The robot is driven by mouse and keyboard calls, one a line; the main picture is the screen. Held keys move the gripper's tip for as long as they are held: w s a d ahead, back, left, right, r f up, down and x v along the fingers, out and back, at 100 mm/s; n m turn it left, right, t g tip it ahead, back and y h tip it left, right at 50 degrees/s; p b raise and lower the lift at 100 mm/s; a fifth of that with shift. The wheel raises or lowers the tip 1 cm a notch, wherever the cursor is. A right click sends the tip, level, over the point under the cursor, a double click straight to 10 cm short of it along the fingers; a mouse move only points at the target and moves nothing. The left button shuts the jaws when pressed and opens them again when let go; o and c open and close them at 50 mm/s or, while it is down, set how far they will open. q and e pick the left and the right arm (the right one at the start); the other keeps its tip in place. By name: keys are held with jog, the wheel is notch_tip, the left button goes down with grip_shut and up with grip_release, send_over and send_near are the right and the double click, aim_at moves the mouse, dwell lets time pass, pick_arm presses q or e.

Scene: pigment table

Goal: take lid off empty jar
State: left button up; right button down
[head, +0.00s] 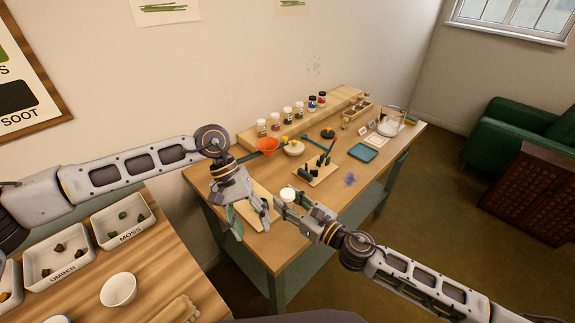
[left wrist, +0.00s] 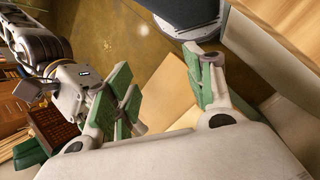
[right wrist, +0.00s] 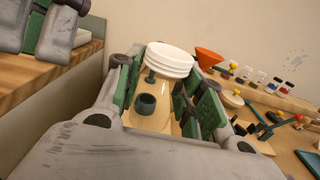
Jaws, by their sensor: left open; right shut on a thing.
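A clear jar with a white lid (right wrist: 170,60) on top stands between the green pads of my right gripper (head: 288,204). The right gripper is shut on the jar; the lid (head: 287,194) shows in the head view near the worktable's front edge. The jar looks empty, with dark green shapes showing through its wall. I cannot tell whether its base touches the table. My left gripper (head: 237,222) is open and empty, left of the jar and pointing down. It also shows at the top left of the right wrist view (right wrist: 52,32).
The worktable (head: 240,258) holds an orange funnel (head: 267,147), a tool rack (head: 318,172), a blue tray (head: 363,149) and a back shelf with several pigment jars (head: 287,114). A nearer table at left carries labelled trays (head: 57,258) and a white bowl (head: 118,289).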

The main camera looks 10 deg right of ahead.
aim_at(288, 193)
pick_arm(q)
jog(key=w+d+r+m+t+y, duration=0.1)
jog(key=w+d+r, duration=0.1)
jog(key=d+r, duration=0.1)
jog(key=w+d+r+m+t+y, duration=0.1)
jog(key=w+d+r+m+t, duration=0.1)
jog(key=w+d+r, duration=0.1)
jog(key=w+d+r+m+t+y, duration=0.1)
jog(key=w+d+r+m, duration=0.1)
jog(key=d+r, duration=0.1)
jog(key=shift+w+d+r, duration=0.15)
jog(key=shift+r, duration=0.45)
jog(key=shift+w+d+r+m+t+y, duration=0.2)
jog(key=shift+d+r+m+t+y, duration=0.15)
jog(key=shift+r, duration=0.2)
jog(key=shift+f, duration=0.15)
jog(key=shift+f, duration=3.9)
jog(key=shift+c, duration=0.2)
jog(key=c, duration=1)
